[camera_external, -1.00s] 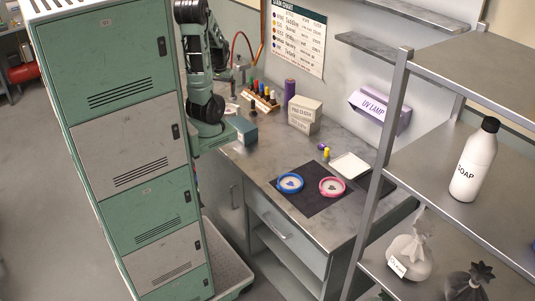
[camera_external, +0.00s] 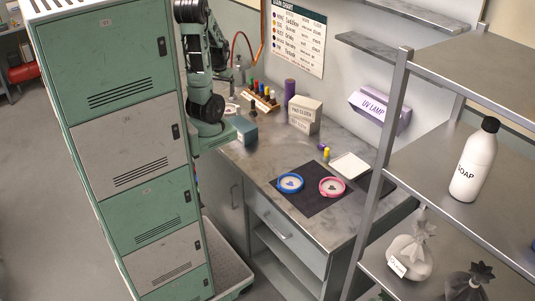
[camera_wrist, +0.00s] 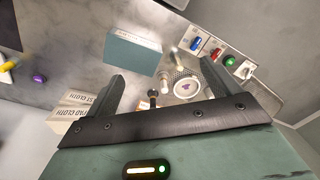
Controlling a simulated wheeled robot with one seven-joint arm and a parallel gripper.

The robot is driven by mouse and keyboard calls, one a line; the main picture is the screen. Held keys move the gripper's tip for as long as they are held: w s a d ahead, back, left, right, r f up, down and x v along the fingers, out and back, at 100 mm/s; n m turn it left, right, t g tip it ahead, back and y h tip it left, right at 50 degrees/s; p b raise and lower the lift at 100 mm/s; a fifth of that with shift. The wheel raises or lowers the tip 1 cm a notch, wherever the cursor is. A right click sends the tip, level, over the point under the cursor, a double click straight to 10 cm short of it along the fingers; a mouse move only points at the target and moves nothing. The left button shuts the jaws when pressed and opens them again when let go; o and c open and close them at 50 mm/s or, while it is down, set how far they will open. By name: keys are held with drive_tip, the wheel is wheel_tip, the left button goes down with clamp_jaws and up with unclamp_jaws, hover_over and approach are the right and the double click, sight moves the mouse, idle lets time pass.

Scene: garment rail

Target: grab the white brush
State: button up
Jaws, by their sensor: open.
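I cannot single out the white brush for certain. In the wrist view a small pale upright object (camera_wrist: 165,80) stands on the counter in the space framed by the fingers; its shape is too small to name surely. Beside it is a round white dish (camera_wrist: 187,88) on a perforated mat, with another small pale piece (camera_wrist: 176,50) above it. My gripper (camera_wrist: 158,80) is open, its two dark fingers apart with nothing visibly held. In the external view my arm reaches over the counter behind the lockers, and I cannot make out its fingertips.
A teal box (camera_wrist: 132,54) lies ahead of the fingers, with cloth boxes (camera_wrist: 72,112) at left and a rack of coloured bottles (camera_wrist: 213,52) at right. A small dark-topped item (camera_wrist: 152,96) is near the gripper. Green-grey lockers (camera_external: 130,150) stand beside my arm.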

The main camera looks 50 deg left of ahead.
drive_tip(key=c, duration=0.7)
drive_tip(key=shift+c, duration=0.2)
drive_tip(key=m+y+b, duration=0.2)
drive_tip(key=m+y, duration=1.1)
drive_tip(key=m, duration=1.3)
approach(239, 107)
drive_tip(key=p+x, duration=0.2)
drive_tip(key=x, duration=0.3)
drive_tip(key=shift+s+a+f+p, duration=0.1)
drive_tip(key=shift+s+a+p, duration=0.1)
drive_tip(key=shift+p, duration=0.2)
drive_tip(key=p+x, duration=0.2)
drive_tip(key=x, duration=0.3)
drive_tip(key=shift+w+a, duration=0.1)
drive_tip(key=shift+w, duration=0.1)
drive_tip(key=shift+a+f, duration=0.3)
